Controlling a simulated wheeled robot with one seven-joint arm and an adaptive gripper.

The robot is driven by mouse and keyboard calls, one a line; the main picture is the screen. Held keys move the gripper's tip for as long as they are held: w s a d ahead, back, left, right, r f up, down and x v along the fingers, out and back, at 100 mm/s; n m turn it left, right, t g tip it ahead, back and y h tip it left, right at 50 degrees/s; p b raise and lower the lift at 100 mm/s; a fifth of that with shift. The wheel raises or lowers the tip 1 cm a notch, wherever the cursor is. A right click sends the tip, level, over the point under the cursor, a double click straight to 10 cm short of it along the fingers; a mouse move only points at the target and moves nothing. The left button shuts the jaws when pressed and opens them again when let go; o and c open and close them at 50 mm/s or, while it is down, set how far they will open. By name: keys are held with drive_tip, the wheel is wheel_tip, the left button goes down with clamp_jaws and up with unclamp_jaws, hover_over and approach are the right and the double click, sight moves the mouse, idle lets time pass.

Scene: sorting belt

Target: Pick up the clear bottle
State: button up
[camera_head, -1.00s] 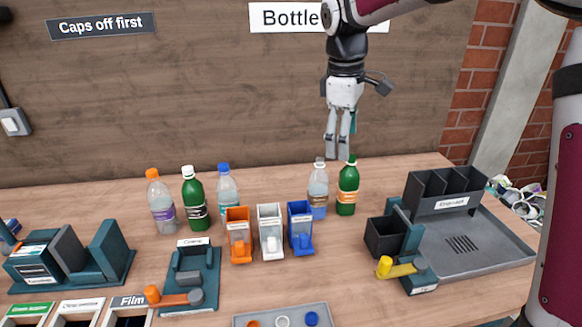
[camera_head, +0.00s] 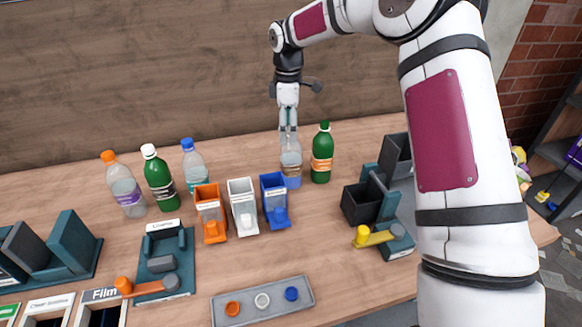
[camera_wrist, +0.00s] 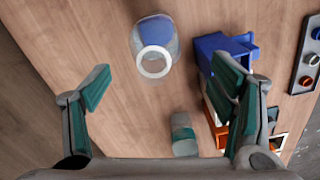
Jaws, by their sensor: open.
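A clear bottle (camera_head: 291,164) with a blue lower part stands upright at the back of the table, left of a green bottle (camera_head: 322,155). My gripper (camera_head: 289,132) points down at its top, which the fingers partly hide in the head view. In the wrist view my gripper (camera_wrist: 164,72) is open and empty, its two teal-padded fingers wide apart. The same bottle (camera_wrist: 153,38) lies ahead between the finger directions, its pale ring-shaped top facing the camera. Two more clear bottles stand left: one orange-capped (camera_head: 124,190), one blue-capped (camera_head: 195,168).
A white-capped green bottle (camera_head: 160,182) stands between the left clear bottles. Orange (camera_head: 210,215), white (camera_head: 242,207) and blue (camera_head: 274,200) bins stand just in front. A dark box (camera_head: 360,205) is to the right. A grey tray (camera_head: 262,314) lies at the front.

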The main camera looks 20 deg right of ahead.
sight(291, 158)
wheel_tip(291, 158, down, 6)
drive_tip(key=p, duration=0.1)
drive_tip(key=shift+w+d, duration=0.2)
drive_tip(key=shift+d, duration=0.25)
drive_tip(key=shift+f, duration=0.1)
drive_tip(key=c, duration=1.7)
